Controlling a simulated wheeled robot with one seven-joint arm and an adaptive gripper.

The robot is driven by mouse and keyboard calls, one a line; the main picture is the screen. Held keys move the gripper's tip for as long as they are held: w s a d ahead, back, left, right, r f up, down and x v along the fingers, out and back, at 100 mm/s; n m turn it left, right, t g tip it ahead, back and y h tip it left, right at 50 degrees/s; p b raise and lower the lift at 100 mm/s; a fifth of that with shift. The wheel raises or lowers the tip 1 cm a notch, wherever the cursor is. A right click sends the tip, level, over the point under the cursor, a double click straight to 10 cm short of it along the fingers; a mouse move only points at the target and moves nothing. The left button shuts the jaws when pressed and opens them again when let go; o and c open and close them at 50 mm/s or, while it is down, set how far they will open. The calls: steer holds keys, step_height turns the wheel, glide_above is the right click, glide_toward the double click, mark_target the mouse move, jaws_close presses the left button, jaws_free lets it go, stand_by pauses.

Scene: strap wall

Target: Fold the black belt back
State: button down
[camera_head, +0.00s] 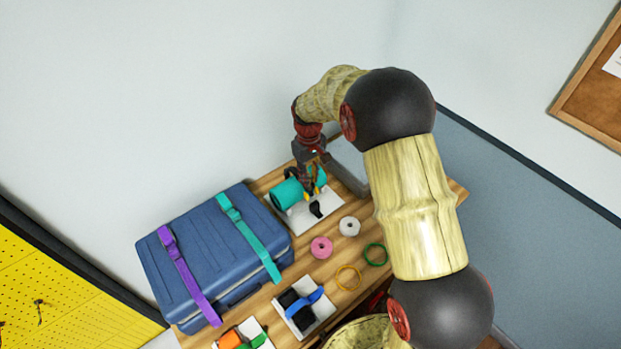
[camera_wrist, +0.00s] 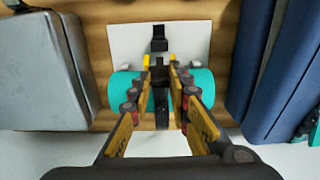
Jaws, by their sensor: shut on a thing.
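A teal roll (camera_head: 286,194) lies on a white board (camera_head: 330,218) at the back of the wooden table. In the wrist view the roll (camera_wrist: 203,92) shows on both sides of my fingers. The black belt (camera_wrist: 160,42) lies partly on the board beyond the roll, and a dark strip of it runs between my fingers across the roll. In the head view its loose end (camera_head: 316,209) shows on the board. My gripper (camera_wrist: 160,64) is shut on the black belt, over the roll. In the head view my gripper (camera_head: 311,192) partly hides the roll and belt.
A blue suitcase (camera_head: 200,255) with purple and teal straps stands left of the roll. A grey box (camera_wrist: 45,70) stands close on the other side. Pink (camera_head: 321,247) and white (camera_head: 349,227) tape rolls, rings (camera_head: 375,254) and a blue-strapped board (camera_head: 288,325) lie in front.

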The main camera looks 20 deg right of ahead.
steer(key=shift+w+a+r+g+p, duration=0.2)
steer(key=shift+w+r+g+p, duration=0.1)
steer(key=shift+w+r+p, duration=0.3)
steer(key=w+r+p, duration=0.1)
steer(key=w+a+p, duration=0.1)
steer(key=w, duration=0.1)
steer(key=w+a+r+p, duration=0.1)
steer(key=shift+w+r, duration=0.35)
steer(key=w, duration=0.1)
steer(key=w+a+p, duration=0.1)
steer(key=w, duration=0.1)
steer(key=w+a, duration=0.1)
steer(key=w, duration=0.1)
steer(key=shift+r+p, duration=0.35)
steer(key=shift+p, duration=0.05)
steer(key=shift+w+a+f, duration=0.2)
steer(key=shift+w+a, duration=0.2)
steer(key=shift+w, duration=0.25)
steer(key=shift+s+f+g, duration=0.1)
steer(key=shift+f+g, duration=0.05)
steer(key=shift+g, duration=0.15)
steer(key=c, duration=1.7)
jaws_free()
steer(key=shift+o, duration=0.2)
steer(key=shift+w+r, duration=0.3)
steer(key=shift+r, duration=0.05)
